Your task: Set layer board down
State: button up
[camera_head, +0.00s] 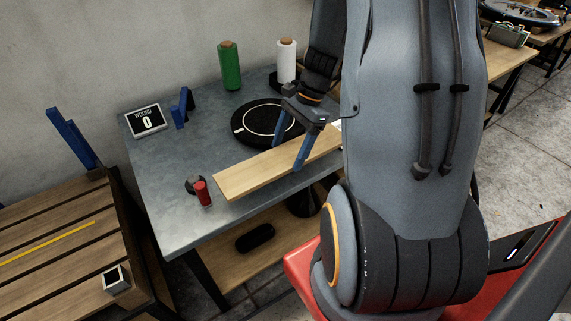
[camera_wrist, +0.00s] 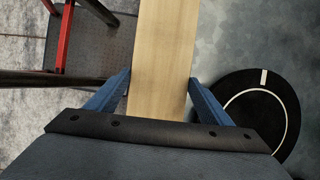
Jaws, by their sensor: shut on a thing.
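The layer board (camera_head: 255,175) is a long, light wooden plank. In the head view it lies level across the front edge of the grey table, its left end near a red cylinder. My gripper (camera_head: 287,157) has its blue fingers on the board's two long sides and is shut on it. In the wrist view the board (camera_wrist: 165,40) runs up between the blue fingers (camera_wrist: 160,80). I cannot tell whether the board touches the tabletop or hangs just above it. Its right end is hidden behind my arm.
On the grey table (camera_head: 165,195) stand a black round turntable (camera_head: 246,137), a red cylinder (camera_head: 203,193), a dark round object (camera_head: 192,184), a counter display (camera_head: 146,120), and green (camera_head: 229,66) and white (camera_head: 286,60) spools. A slatted wooden table (camera_head: 50,240) stands left.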

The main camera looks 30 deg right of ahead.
aim_at(289, 165)
jog(key=shift+f, duration=3.1)
jog(key=shift+f, duration=0.1)
jog(key=o, duration=1.2)
